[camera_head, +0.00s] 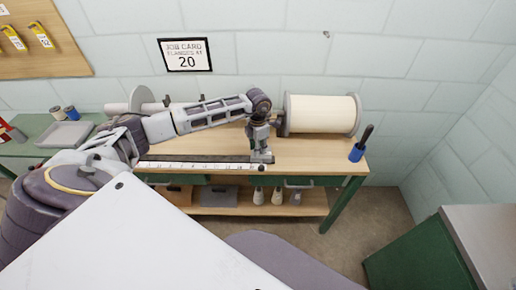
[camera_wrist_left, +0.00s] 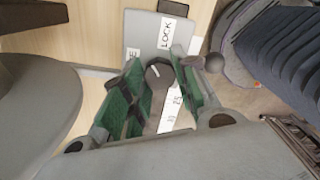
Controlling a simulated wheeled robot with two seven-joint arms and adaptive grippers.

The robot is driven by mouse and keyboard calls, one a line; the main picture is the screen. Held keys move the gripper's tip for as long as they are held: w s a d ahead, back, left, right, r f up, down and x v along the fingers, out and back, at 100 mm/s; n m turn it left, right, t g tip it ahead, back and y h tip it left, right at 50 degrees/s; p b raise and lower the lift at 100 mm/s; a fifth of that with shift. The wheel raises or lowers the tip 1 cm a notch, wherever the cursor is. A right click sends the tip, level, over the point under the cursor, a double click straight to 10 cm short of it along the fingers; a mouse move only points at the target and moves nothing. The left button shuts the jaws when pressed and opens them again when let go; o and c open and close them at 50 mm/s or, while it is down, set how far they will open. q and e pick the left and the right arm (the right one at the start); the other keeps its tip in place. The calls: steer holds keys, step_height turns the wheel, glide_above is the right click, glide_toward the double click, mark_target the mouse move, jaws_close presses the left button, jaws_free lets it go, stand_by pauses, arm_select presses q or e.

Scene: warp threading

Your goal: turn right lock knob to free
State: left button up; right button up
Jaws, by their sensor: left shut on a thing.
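The right lock knob (camera_wrist_left: 158,74) is a dark knob with a small pale mark, seen in the left wrist view between my green-padded fingertips. My left gripper (camera_wrist_left: 159,68) is shut on it. Behind it is a grey plate (camera_wrist_left: 147,28) with a white LOCK label (camera_wrist_left: 167,33) and a second label, mostly hidden, ending in E. In the head view my left gripper (camera_head: 262,156) points down at the right end of the white scale (camera_head: 190,165) on the bench, and it hides the knob. My right gripper is not in view.
A cream roll with grey flanges (camera_head: 320,113) lies behind the gripper on the wooden bench (camera_head: 310,158). A blue cup with a dark-handled tool (camera_head: 356,153) stands at the bench's right end. A job card (camera_head: 185,54) on the wall reads FLANGES AT 20.

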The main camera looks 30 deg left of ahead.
arm_select(q)
steer(key=n, duration=0.5)
steer(key=shift+b, duration=0.35)
steer(key=shift+n, duration=2.7)
steer(key=o, duration=1)
steer(key=shift+o, duration=0.2)
steer(key=shift+r, duration=0.1)
step_height(320, 180, up, 12)
